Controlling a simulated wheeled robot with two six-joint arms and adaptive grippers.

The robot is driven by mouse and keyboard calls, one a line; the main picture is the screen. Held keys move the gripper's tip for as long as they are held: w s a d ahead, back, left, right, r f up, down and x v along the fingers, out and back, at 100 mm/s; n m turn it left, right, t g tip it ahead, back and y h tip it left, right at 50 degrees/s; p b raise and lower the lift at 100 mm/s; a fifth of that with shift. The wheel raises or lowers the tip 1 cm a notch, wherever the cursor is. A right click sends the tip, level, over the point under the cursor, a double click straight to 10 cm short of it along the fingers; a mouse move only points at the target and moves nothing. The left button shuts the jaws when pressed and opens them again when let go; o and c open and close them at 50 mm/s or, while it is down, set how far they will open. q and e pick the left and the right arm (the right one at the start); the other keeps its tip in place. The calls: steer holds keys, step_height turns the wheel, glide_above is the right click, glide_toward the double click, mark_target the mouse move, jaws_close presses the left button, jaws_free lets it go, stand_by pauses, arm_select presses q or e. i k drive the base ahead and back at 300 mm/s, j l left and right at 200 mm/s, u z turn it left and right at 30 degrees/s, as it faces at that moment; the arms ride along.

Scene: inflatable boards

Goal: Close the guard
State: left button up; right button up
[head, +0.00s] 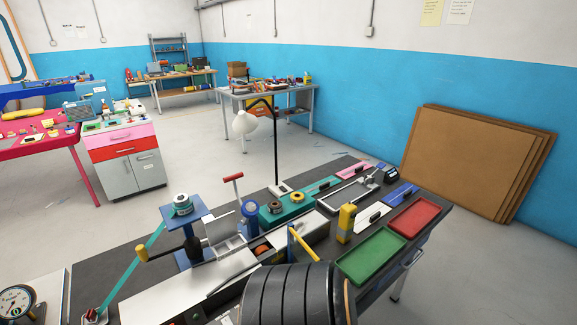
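A bench machine (190,290) with a long pale metal bed stands on the dark worktop in front of me. A grey tilted panel (222,228) rises behind the bed; it may be the guard, but I cannot tell for sure. A red T-handle (233,178) stands on a post above it. A yellow bar (302,245) slants at the right end of the bed. A large black ribbed cylinder (290,295) in the foreground hides part of the machine's front right. Neither of my grippers shows in the head view.
A green tray (371,256) and a red tray (414,217) lie at the worktop's right end. A teal block with tape rolls (275,207) and a lamp (245,123) stand behind the machine. A dial gauge (16,301) is at the lower left. Brown boards (470,160) lean on the wall.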

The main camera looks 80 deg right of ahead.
mark_target(310, 251)
steer(key=k+l+z, duration=0.25)
steer(key=l+z, duration=0.25)
steer(key=k+l+z, duration=0.25)
steer(key=l, duration=0.25)
steer(key=l+z, duration=0.25)
steer(key=k+l, duration=0.1)
steer(key=l, duration=0.8)
steer(key=k, duration=0.05)
